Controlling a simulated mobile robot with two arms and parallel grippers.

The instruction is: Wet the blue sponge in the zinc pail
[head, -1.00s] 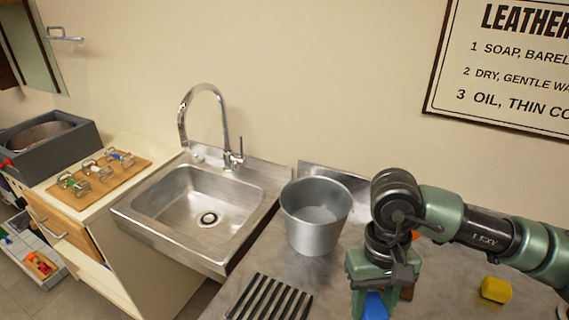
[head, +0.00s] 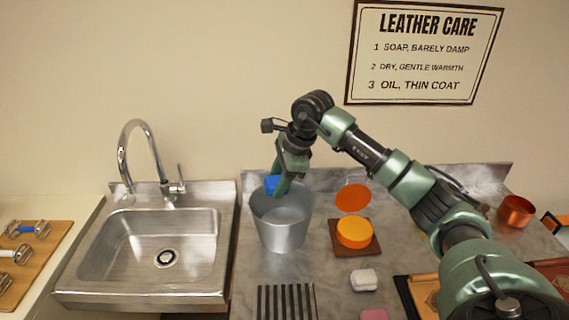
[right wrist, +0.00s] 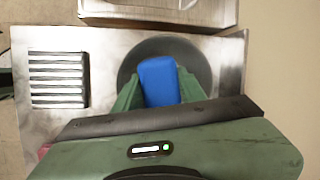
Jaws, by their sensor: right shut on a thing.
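The zinc pail (head: 283,230) stands on the grey counter, right of the sink. My right gripper (head: 277,186) reaches in from the right and points down at the pail's mouth. It is shut on the blue sponge (head: 271,184), which shows at the far rim of the pail. In the right wrist view the blue sponge (right wrist: 159,81) sits between the green fingers, with the dark round pail (right wrist: 199,64) behind it. I cannot tell whether the sponge touches what is in the pail. My left gripper is not in view.
A steel sink (head: 150,248) with a tall tap is left of the pail. A slatted rack (head: 286,302) lies in front. An orange tin (head: 354,232) on a brown board, a white block (head: 364,280) and a pink block (head: 374,314) lie to the right.

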